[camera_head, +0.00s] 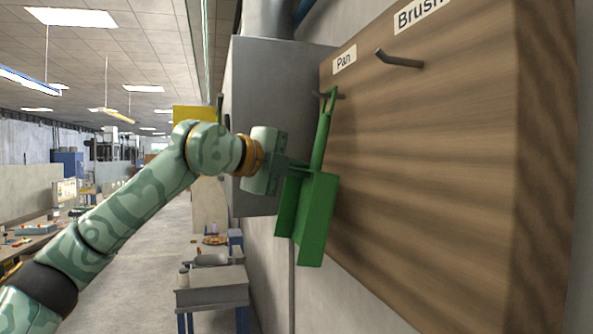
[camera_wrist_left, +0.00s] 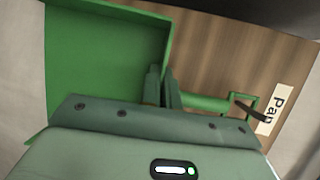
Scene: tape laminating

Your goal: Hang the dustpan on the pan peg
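The green dustpan (camera_head: 317,220) hangs upright in front of the wooden board, pan down and handle up. Its handle loop is at the pan peg (camera_head: 341,96), below the "Pan" label. In the left wrist view the dustpan (camera_wrist_left: 90,70) fills the upper left, and the dark pan peg (camera_wrist_left: 250,111) overlaps the loop opening and appears to pass through it. My left gripper (camera_head: 303,166) is at the base of the handle. Its fingers (camera_wrist_left: 163,88) are close together and appear shut on the dustpan there. My right gripper is not in view.
The wooden board (camera_head: 440,170) fills the right side. An empty brush peg (camera_head: 400,60) sticks out under the "Brush" label. A grey cabinet (camera_head: 270,80) is on the wall behind my left gripper. Open floor and workbenches lie farther back at left.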

